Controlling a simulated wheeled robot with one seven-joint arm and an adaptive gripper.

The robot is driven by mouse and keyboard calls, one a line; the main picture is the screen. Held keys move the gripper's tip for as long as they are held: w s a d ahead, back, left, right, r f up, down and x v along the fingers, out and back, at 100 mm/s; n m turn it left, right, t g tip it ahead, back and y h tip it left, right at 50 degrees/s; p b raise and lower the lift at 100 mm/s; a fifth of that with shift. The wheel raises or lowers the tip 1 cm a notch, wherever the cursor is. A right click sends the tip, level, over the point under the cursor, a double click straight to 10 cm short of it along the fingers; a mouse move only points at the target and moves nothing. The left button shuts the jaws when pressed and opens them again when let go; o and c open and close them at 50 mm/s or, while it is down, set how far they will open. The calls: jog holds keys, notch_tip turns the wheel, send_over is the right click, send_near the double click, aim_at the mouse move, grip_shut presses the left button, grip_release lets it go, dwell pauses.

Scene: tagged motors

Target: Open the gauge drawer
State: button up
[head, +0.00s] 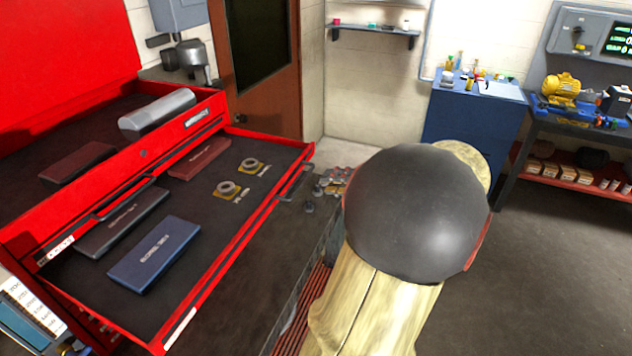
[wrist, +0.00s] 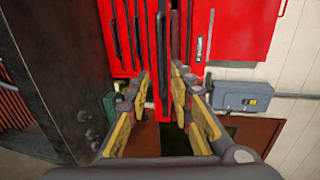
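A red tool chest (head: 75,205) stands at the left of the head view with its lid up. One of its drawers (head: 240,225) is pulled out and holds a blue case (head: 155,255), a black case (head: 122,222), a dark red case (head: 200,158) and two ring gauges (head: 228,189). Its front edge carries a handle (head: 296,184). In the wrist view, my gripper (wrist: 160,72) is open. Its yellow fingers stand on either side of a narrow red drawer front (wrist: 162,92), with gaps showing. The head view shows my arm, but not my fingertips.
A dark bench top (head: 262,310) with small metal parts (head: 335,178) lies beside the open drawer. A blue cabinet (head: 475,120) and a workbench with a yellow motor (head: 562,88) stand farther right. The floor between is clear. A grey switch box (wrist: 245,97) is on the wall.

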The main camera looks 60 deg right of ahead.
jog(key=shift+v, duration=1.6)
